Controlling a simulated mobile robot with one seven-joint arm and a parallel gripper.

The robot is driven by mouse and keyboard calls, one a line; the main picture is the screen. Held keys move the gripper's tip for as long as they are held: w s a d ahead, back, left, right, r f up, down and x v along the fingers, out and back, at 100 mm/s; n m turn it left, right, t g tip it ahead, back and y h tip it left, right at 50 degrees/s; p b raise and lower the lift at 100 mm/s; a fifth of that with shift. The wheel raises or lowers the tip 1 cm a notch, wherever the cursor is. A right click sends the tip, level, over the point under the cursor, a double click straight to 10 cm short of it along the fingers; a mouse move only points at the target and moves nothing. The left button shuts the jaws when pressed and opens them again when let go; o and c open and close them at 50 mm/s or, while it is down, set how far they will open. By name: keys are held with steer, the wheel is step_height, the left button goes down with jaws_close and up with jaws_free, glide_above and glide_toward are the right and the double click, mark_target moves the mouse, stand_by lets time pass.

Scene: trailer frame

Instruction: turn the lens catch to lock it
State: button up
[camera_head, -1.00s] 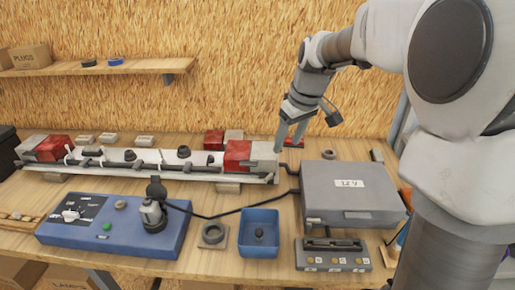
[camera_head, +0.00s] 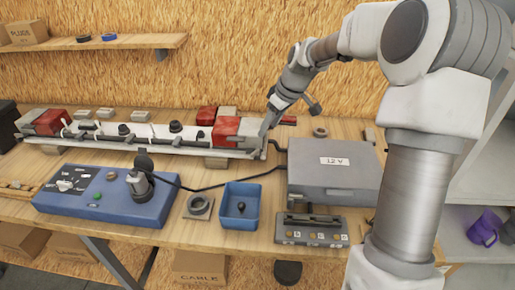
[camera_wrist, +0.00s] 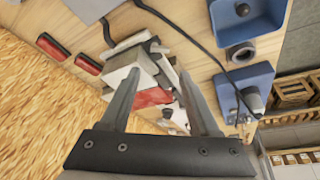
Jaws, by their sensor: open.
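The pale trailer light bar (camera_head: 150,143) lies along the back of the bench, with a red lens (camera_head: 226,129) near its right end and another red lens (camera_head: 48,123) at its left end. My gripper (camera_head: 265,132) points down at the bar's right end. In the wrist view, my gripper (camera_wrist: 158,76) is open and empty, and the bar's pale end block (camera_wrist: 138,64) and red lens (camera_wrist: 154,97) show between and beyond the fingers. I cannot make out the lens catch; it is too small or hidden by the fingers. I cannot tell whether the fingers touch the bar.
A grey 12 V box (camera_head: 333,172) stands right of the bar, with a cable running left. In front are a blue control panel (camera_head: 105,203), a blue bin (camera_head: 228,218) and a small grey terminal block (camera_head: 312,230). A purple mug (camera_head: 485,227) sits at far right.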

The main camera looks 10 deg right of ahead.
mark_target(256, 152)
steer(key=x, duration=1.2)
jaws_close()
